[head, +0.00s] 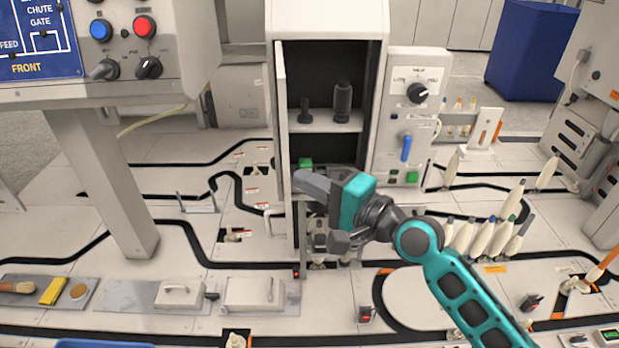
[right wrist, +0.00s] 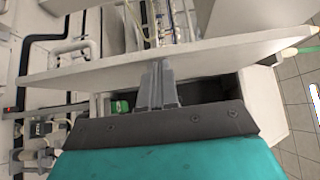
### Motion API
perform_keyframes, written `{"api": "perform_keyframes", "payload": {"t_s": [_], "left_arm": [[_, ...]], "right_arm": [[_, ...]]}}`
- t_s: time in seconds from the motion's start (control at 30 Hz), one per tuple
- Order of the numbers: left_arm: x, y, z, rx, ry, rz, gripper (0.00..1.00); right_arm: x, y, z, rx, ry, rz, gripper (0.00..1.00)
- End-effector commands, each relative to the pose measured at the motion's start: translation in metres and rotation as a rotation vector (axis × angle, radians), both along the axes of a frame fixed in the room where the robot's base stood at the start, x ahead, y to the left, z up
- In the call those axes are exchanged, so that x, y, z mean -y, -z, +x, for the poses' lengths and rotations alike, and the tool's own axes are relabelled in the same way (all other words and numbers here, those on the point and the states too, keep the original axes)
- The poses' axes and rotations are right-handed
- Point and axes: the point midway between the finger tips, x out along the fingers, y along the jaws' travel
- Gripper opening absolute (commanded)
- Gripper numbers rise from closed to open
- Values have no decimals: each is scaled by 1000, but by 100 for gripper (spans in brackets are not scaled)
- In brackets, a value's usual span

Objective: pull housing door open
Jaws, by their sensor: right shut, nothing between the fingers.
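The housing (head: 325,25) is a tall pale cabinet in the middle of the head view, with its dark inside showing. Its door (head: 282,120) stands open at the left side, seen nearly edge-on and pointing toward me. A pale handle (head: 268,222) is low on the door's left side. My right gripper (head: 302,184) is shut and empty, its tips close to the door's inner face. In the right wrist view the closed fingers (right wrist: 157,88) reach up to the door panel (right wrist: 215,53); I cannot tell whether they touch it. My left gripper is out of view.
Dark bobbins (head: 343,101) stand on a shelf inside the housing. A control box (head: 415,115) with a knob and blue lever adjoins its right. Several pale spindles (head: 485,236) stand right of my arm. A grey post (head: 100,180) is at left.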

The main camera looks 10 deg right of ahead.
Motion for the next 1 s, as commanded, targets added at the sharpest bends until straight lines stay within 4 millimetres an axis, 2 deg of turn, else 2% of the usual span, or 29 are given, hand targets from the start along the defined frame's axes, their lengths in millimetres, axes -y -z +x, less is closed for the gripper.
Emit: {"api": "perform_keyframes", "payload": {"t_s": [0.37, 0.57, 0.67, 0.77, 1.0], "left_arm": [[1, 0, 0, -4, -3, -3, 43], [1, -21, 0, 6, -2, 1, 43], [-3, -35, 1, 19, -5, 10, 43], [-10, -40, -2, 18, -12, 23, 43], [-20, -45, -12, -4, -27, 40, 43]], "right_arm": [[-2, 0, 0, 1, 1, -1, 0], [-9, -5, 1, -3, 40, 5, 0], [-16, -7, 1, -3, 77, 7, 0], [-26, -7, 1, -4, 110, 6, 0], [-70, -4, 7, 1, 129, 2, 0]]}}
